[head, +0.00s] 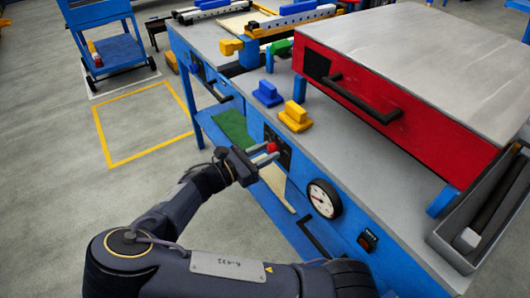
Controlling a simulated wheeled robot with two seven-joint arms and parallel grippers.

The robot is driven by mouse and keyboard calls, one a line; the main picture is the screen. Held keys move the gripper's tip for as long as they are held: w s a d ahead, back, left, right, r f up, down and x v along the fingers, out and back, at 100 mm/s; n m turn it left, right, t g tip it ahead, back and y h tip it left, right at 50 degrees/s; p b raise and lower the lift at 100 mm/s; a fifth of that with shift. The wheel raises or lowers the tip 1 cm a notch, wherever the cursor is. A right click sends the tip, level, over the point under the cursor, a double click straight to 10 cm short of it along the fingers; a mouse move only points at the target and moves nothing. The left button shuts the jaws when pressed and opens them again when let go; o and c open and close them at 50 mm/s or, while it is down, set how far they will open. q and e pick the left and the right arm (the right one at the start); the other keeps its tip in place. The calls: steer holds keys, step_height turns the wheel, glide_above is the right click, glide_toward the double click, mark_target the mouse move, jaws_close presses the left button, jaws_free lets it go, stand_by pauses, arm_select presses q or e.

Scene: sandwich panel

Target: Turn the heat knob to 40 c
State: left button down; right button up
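A small red knob (271,147) sits on a black plate (283,157) on the blue front panel of the workbench; I take it to be the heat knob. My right gripper (268,154) is at this knob, with its grey fingertips beside or around it. The fingers and the hand partly cover the knob and plate, so I cannot tell whether they grip it. No scale marks can be read. A round white gauge (323,198) with a black rim is on the same panel, to the right of the knob. My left gripper is not in view.
A red box (400,113) with a black handle and grey top stands on the bench. A blue block (267,93) and a yellow block (295,116) lie near the bench edge. Open floor lies left.

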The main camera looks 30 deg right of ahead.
steer(key=c, duration=0.4)
steer(key=shift+m, duration=0.3)
steer(key=m+p, duration=0.1)
steer(key=m, duration=0.1)
steer(key=shift+m, duration=0.4)
steer(key=m, duration=0.4)
steer(key=m+b, duration=0.1)
steer(key=m, duration=0.4)
steer(key=shift+f, duration=0.1)
steer(key=m+b, duration=0.2)
steer(key=m, duration=0.3)
steer(key=shift+m, duration=0.3)
